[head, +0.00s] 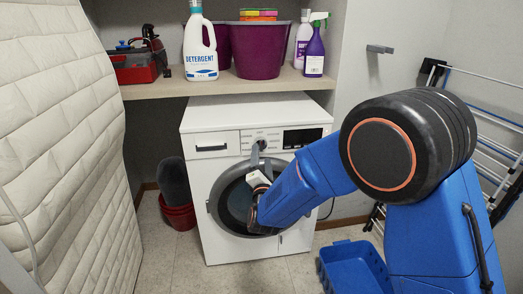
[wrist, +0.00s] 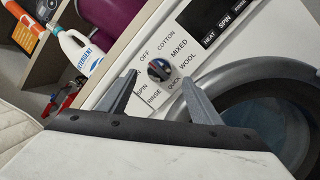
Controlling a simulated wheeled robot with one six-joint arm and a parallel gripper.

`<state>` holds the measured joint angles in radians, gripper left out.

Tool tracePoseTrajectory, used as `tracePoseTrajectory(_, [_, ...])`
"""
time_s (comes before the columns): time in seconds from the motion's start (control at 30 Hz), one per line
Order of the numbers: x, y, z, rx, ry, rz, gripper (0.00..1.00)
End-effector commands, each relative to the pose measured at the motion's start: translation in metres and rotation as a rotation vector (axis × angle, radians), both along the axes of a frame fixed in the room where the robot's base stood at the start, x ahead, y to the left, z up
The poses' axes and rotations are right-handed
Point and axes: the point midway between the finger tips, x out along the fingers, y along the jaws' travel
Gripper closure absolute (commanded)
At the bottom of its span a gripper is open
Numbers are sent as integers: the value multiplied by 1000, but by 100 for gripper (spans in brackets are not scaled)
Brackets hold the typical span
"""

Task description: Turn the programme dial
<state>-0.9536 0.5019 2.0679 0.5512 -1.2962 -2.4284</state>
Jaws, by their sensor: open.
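The white washing machine (head: 220,215) stands under the shelf, its round door shut. The programme dial (wrist: 159,69) is a small dark knob with a bluish face on the white panel. Printed words surround it: OFF, COTTON, MIXED, WOOL, QUICK, RINSE, SPIN. I cannot tell for sure which word it points to. My gripper (wrist: 160,77) is open, with one grey finger on each side of the dial in the wrist view. I cannot tell whether the fingers touch it.
The shelf (head: 160,90) above holds a detergent bottle (head: 200,50), a purple tub (head: 257,50) and a spray bottle (head: 314,55). A padded mattress (head: 60,150) leans at the left. A blue basket (head: 350,265) is on the floor, and a drying rack (head: 495,145) stands at the right.

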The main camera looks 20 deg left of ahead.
Motion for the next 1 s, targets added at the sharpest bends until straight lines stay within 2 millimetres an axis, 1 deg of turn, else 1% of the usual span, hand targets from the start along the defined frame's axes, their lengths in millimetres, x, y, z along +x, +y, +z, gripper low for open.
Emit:
tracePoseTrajectory(0.03, [8, 3, 2, 1, -1, -2, 41])
tracePoseTrajectory(0.1, [18, 7, 4, 0, 0, -1, 41])
tracePoseTrajectory(0.3, [38, 16, 9, 1, 0, 0, 41])
tracePoseTrajectory(0.5, [45, 19, 11, 1, 0, 0, 41])
tracePoseTrajectory(0.73, [45, 20, 11, 1, 0, 0, 41])
tracePoseTrajectory(0.77, [45, 20, 11, 1, 0, 0, 46])
tracePoseTrajectory(0.8, [45, 20, 11, 1, 0, 0, 56])
tracePoseTrajectory(0.87, [45, 20, 11, 1, 0, 0, 70])
tracePoseTrajectory(0.9, [45, 20, 11, 1, 0, 0, 80])
tracePoseTrajectory(0.93, [45, 20, 11, 1, 0, 0, 82])
tracePoseTrajectory(1.0, [45, 19, 11, 1, 0, 0, 82])
